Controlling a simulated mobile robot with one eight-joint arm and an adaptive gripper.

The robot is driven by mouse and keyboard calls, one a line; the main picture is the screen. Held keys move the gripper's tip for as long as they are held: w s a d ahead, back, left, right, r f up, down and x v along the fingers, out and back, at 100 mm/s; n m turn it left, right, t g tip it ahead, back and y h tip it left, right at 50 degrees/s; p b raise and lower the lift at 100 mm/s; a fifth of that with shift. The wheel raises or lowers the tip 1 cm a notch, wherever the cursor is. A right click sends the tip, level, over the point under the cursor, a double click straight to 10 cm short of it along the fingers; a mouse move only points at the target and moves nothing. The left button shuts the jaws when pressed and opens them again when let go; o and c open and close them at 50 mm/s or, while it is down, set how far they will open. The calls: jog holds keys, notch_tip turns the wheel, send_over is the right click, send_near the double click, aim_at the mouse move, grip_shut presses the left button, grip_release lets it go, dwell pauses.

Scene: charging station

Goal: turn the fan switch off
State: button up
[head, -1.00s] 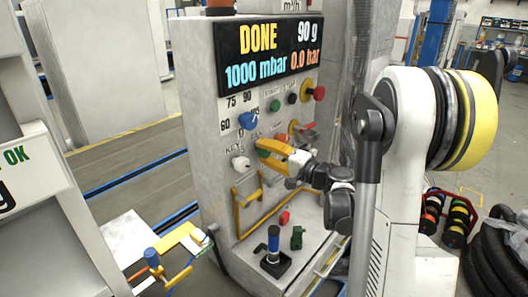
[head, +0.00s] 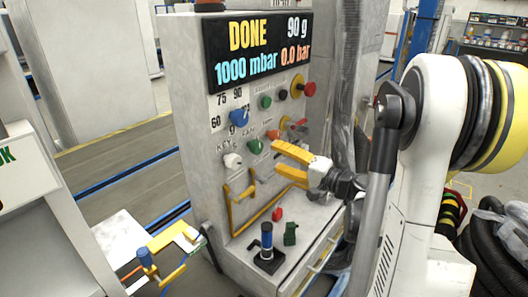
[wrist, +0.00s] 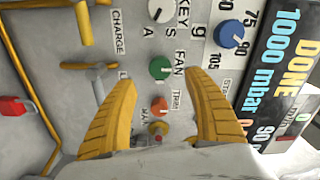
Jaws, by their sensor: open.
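The fan switch is a green knob (head: 255,146) on the grey panel, below the FAN label; it also shows in the wrist view (wrist: 159,68). My gripper (head: 275,158) is open and empty, its yellow fingers pointing at the panel, apart from the green knob and to its right in the head view. In the wrist view the two fingers (wrist: 161,88) stand on either side of the green knob and an orange knob (wrist: 160,105). The set position of the green knob is too small to tell.
A blue knob (head: 239,117) and a white key knob (head: 232,161) sit beside the green one. A red knob (head: 303,90) is upper right.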

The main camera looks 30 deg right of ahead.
jog(key=v, duration=0.3)
jog(key=shift+a, duration=0.1)
dwell(0.4)
jog(key=s+a+f+n+g, duration=0.15)
jog(key=a+g, duration=0.25)
jog(key=a, duration=0.5)
jog(key=s+a+f+n+g, duration=0.1)
jog(key=a+f+n+g, duration=0.15)
jog(key=a, duration=0.55)
jog(key=s+a+n+g+h, duration=0.1)
jog(key=s+a+n+h, duration=0.1)
jog(key=s, duration=0.4)
jog(key=s+a+n+g+h, duration=0.2)
jog(key=s+n+h, duration=0.2)
jog(key=s, duration=0.3)
jog(key=shift+s+a+f+n, duration=0.35)
jog(key=shift+a+f+n, duration=0.1)
jog(key=shift+n, duration=0.35)
jog(key=shift+g, duration=0.25)
